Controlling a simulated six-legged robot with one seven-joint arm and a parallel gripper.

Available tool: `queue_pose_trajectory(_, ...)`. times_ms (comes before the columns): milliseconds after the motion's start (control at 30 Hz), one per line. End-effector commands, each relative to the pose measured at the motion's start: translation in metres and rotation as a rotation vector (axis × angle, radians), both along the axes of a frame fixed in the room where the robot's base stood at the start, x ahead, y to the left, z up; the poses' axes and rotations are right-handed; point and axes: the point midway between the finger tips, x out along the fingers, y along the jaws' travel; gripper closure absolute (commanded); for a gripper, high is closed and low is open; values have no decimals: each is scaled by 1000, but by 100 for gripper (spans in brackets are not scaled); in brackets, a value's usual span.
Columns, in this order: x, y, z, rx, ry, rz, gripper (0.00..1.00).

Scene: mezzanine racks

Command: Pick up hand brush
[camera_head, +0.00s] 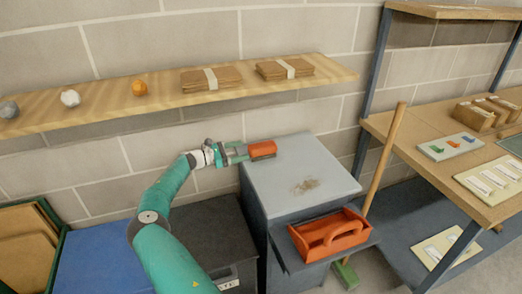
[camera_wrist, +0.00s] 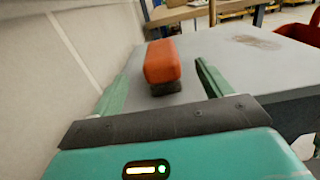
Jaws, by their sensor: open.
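The hand brush (camera_head: 262,150) is a small orange block with dark bristles below. It stands on the back left corner of a grey cabinet top (camera_head: 312,165), close to the wall. It also shows in the wrist view (camera_wrist: 162,62), upright on its bristles, ahead of and between the fingers. My gripper (camera_head: 243,152) reaches in from the left, just beside the brush. In the wrist view my gripper (camera_wrist: 158,85) is open, one green finger on each side. I cannot tell whether either finger touches the brush.
An orange tool caddy (camera_head: 332,236) sits on a lower ledge at the cabinet's front. A broom with a wooden handle (camera_head: 384,160) leans at the right. A dusty patch (camera_head: 304,186) marks the cabinet top.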

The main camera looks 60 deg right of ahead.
Motion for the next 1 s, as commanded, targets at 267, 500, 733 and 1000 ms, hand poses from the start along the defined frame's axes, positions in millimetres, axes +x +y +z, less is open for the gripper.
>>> queue_pose_trajectory(267,-28,-28,-1,1,2,1,22)
queue_pose_trajectory(500,-47,-47,-4,1,2,0,22)
queue_pose_trajectory(733,-64,-66,-4,1,0,3,22)
queue_pose_trajectory(1000,-65,-67,-4,1,0,4,30)
